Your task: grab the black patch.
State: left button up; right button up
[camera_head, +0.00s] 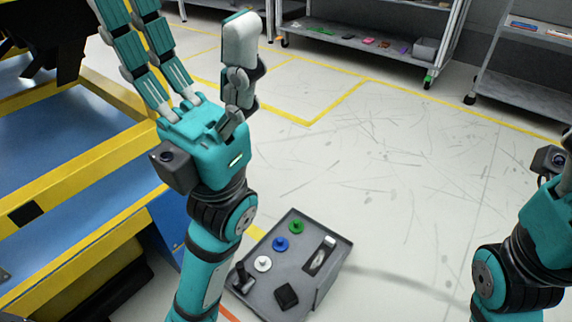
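A small black square patch (286,296) lies on the front part of the grey dashboard module (318,297), which is at the bottom centre of the head view. My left gripper (190,60) points up, away from the module, with its fingers spread and nothing between them. The tips of its teal fingers run out of the top of the picture. My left forearm passes just left of the module and may hide a little of its edge. My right arm is at the right edge; its gripper fingers are outside the picture.
The module also carries a green knob (296,226), a blue knob (281,244), a white knob (263,263) and a light switch (329,241). A blue and yellow frame (75,190) stands at left. Shelves (365,45) stand at the back. The floor at centre right is clear.

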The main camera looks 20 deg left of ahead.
aim_at(313, 263)
jog(key=i+l+u, duration=0.15)
jog(key=l, duration=0.2)
jog(key=i+l+u, duration=0.15)
jog(key=l, duration=0.2)
jog(key=i+l+u, duration=0.15)
jog(key=l, duration=0.25)
jog(key=i+l+u, duration=0.15)
jog(key=l, duration=0.25)
